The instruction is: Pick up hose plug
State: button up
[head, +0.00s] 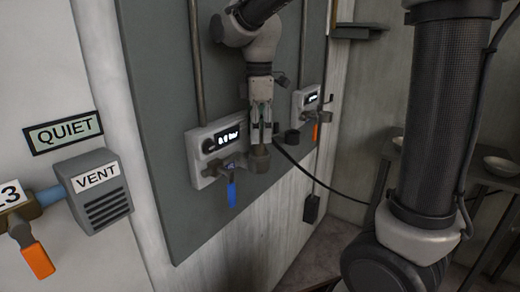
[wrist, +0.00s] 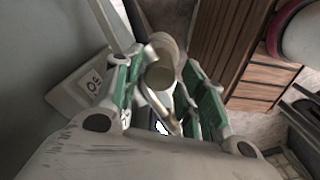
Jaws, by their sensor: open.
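My gripper (head: 262,138) points down in front of the grey wall panel. In the wrist view its two green-padded fingers (wrist: 165,100) are apart. A beige-brown cylindrical fitting (head: 257,160) sits just below the fingertips; in the wrist view a round pale end (wrist: 160,76) shows between the fingers. I cannot tell whether they touch it. A black hose (head: 318,184) runs from behind the fingers down to the right. The hose plug is not clearly distinguishable; its end is hidden at the gripper.
A white gauge box (head: 205,145) with a blue-handled valve (head: 232,192) is left of the gripper. A second box (head: 307,99) with an orange handle is to the right. A vent box (head: 98,190) is at far left. Bowls (head: 500,166) stand on a table at right.

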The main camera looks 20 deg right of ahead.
notch_tip(320, 180, down, 4)
jog(key=shift+r, duration=0.25)
jog(key=c, duration=0.9)
notch_tip(320, 180, up, 15)
jog(key=shift+f, duration=0.2)
dwell(0.5)
